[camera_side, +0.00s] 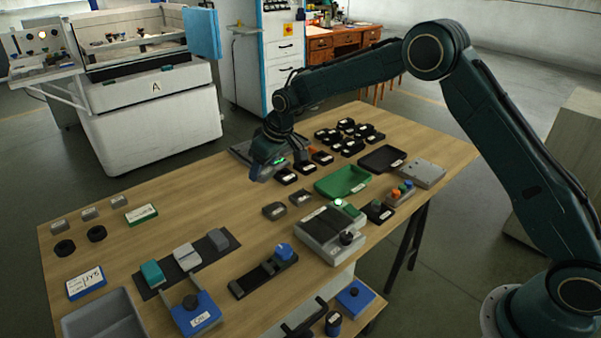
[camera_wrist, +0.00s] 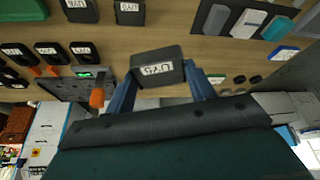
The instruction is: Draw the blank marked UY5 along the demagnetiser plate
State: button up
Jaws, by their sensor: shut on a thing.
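My gripper (camera_side: 266,170) is above the back-left part of the wooden table. In the wrist view its two blue fingers (camera_wrist: 160,75) are shut on a dark grey block (camera_wrist: 157,58) with a white label that seems to read UY5, though the print is small. In the side view the held block is hard to make out beneath the gripper. A grey box with a dark flat top and a black knob (camera_side: 325,226), which looks like the demagnetiser plate, stands right of and nearer than my gripper, apart from the held block.
A green tray (camera_side: 343,182) and a black tray (camera_side: 382,158) lie right of my gripper. Several labelled black pieces (camera_side: 347,134) stand behind. A dark strip with several blocks (camera_side: 187,262) and a blue-edged card (camera_side: 86,282) lie at front left.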

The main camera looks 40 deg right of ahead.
jog(key=s+d+f+n+g+y, duration=0.1)
jog(key=s+d+f+n, duration=0.1)
jog(key=s+d+n, duration=0.2)
jog(key=s+d+f+n+g+y, duration=0.1)
jog(key=s+d+f+n, duration=0.1)
jog(key=s+d+n, duration=0.2)
jog(key=s+d+f+n+g+y, duration=0.1)
jog(key=s+d+f+n, duration=0.1)
jog(key=s+d+n, duration=0.1)
jog(key=shift+s+d+n+g, duration=0.4)
jog(key=shift+d+n, duration=0.15)
jog(key=shift+n, duration=0.55)
jog(key=shift+s+d+f+n, duration=0.15)
jog(key=shift+s+d+n, duration=0.2)
jog(key=shift+s+n, duration=0.35)
jog(key=shift+f, duration=0.15)
jog(key=shift+f, duration=2.25)
jog(key=shift+f, duration=0.4)
jog(key=shift+a, duration=0.2)
jog(key=shift+a, duration=1.15)
jog(key=shift+a, duration=0.25)
